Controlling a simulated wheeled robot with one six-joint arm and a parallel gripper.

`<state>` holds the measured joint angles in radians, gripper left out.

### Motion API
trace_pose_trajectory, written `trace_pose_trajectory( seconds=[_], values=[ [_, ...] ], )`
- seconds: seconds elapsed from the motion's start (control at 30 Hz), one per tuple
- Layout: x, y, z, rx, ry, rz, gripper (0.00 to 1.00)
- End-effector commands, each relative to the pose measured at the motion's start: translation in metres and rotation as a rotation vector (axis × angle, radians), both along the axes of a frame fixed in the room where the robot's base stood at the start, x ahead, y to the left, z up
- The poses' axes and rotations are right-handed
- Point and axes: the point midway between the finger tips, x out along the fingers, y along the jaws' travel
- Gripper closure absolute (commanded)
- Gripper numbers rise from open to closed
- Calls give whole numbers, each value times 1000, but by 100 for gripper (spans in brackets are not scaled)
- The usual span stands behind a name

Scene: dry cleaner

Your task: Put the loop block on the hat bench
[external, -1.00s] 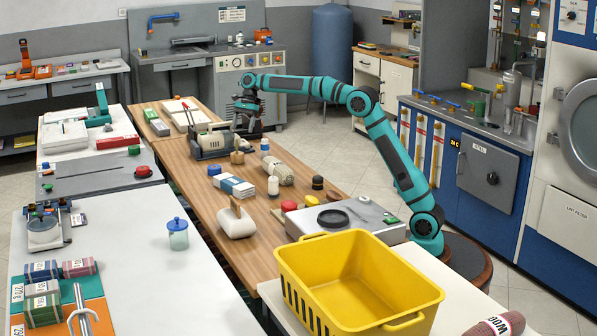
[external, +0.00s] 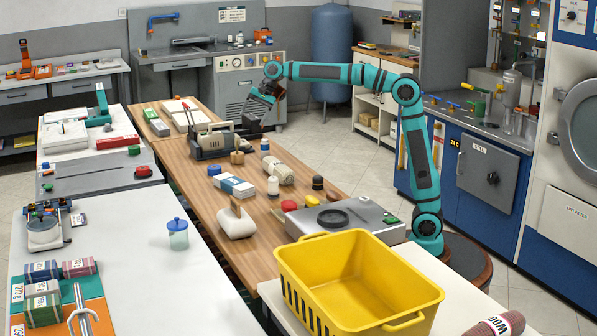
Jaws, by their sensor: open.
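My gripper (external: 253,122) is at the end of my teal arm, over the far right edge of the long wooden table (external: 198,178). It is open, small and dark, tilted downward, and I see nothing clearly held in it. I cannot tell for sure which thing is the loop block. A small wooden block (external: 237,157) and a white rounded piece with a wooden handle (external: 237,222) lie on the wooden table, both nearer the camera than my gripper. I cannot tell for sure which surface is the hat bench.
Bottles, a striped cloth stack (external: 234,186) and a cream roll (external: 279,172) crowd the table. A yellow basket (external: 360,292) stands at the front. The white table (external: 135,262) has free room.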

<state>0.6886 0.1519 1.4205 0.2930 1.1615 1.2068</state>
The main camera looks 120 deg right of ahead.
Motion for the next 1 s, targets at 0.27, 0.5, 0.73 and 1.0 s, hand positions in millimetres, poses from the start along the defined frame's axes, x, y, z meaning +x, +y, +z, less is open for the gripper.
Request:
trace_pose_trajectory(
  seconds=[0.27,0.5,0.73,1.0],
  values=[
    [-21,107,39,-254,-101,243,24],
    [-54,189,61,-481,-187,442,24],
    [-97,260,73,-705,-271,620,24],
    [-156,331,76,-980,-377,808,24]
  ],
)
